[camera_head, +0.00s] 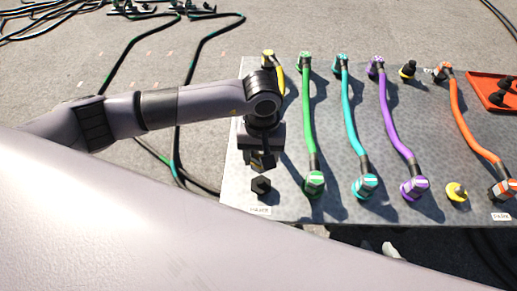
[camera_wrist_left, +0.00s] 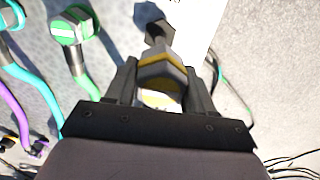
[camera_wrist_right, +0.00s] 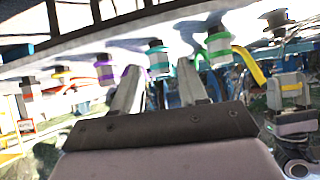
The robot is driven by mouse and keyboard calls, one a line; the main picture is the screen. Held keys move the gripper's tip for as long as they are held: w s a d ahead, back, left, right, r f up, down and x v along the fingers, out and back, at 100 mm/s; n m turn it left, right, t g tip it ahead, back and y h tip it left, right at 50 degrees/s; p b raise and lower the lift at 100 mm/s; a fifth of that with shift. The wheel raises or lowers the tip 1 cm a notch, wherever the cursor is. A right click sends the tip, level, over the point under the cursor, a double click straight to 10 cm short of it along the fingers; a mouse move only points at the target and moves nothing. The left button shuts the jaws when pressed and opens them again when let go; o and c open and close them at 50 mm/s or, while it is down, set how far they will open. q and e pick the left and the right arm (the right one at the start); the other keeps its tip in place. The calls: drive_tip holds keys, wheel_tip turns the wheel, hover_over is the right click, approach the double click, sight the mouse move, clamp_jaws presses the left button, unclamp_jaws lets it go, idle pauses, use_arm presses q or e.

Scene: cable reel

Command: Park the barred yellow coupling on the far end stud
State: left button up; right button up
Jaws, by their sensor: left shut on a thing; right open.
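My left gripper (camera_head: 262,163) is shut on the barred yellow coupling, a grey hex body with yellow bands (camera_wrist_left: 163,78) that fills the space between its fingers in the left wrist view. A bare black stud (camera_head: 261,185) stands at the left end of the panel's near row, beside a white label. The stud also shows in the left wrist view (camera_wrist_left: 158,32), just past the coupling and apart from it, though the height gap is unclear. The yellow cable (camera_head: 282,82) runs from the far row behind my left arm. My right gripper (camera_wrist_right: 158,88) is open and empty.
The grey panel (camera_head: 240,195) carries green (camera_head: 308,110), turquoise (camera_head: 348,110), purple (camera_head: 393,115) and orange (camera_head: 462,120) cables. A yellow-based stud (camera_head: 456,193) stands in the near row. A red tray (camera_head: 480,88) lies at right.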

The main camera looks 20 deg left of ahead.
sight(261, 179)
use_arm(q)
drive_tip(key=shift+d+f+b, duration=0.1)
drive_tip(key=shift+f+b, duration=0.3)
drive_tip(key=shift+f, duration=0.35)
wheel_tip(261, 179, down, 6)
drive_tip(key=b, duration=0.3)
drive_tip(key=shift+r+b, duration=0.1)
drive_tip(key=shift+b, duration=0.25)
drive_tip(key=shift+f+b, duration=0.35)
drive_tip(key=shift+f, duration=0.2)
drive_tip(key=shift+f+b, duration=0.15)
drive_tip(key=shift+b, duration=0.15)
use_arm(e)
drive_tip(key=shift+n+t+y, duration=0.5)
drive_tip(key=shift+t+y, duration=0.1)
drive_tip(key=shift+y, duration=0.2)
drive_tip(key=shift+w+a+r, duration=0.35)
drive_tip(key=shift+a, duration=0.3)
drive_tip(key=shift+w+a+r, duration=0.3)
drive_tip(key=shift+a, duration=0.35)
drive_tip(key=shift+w+a+r, duration=0.35)
drive_tip(key=shift+a, duration=0.3)
use_arm(q)
drive_tip(key=shift+b, duration=0.45)
use_arm(e)
drive_tip(key=shift+s+f, duration=0.15)
drive_tip(key=shift+f, duration=0.65)
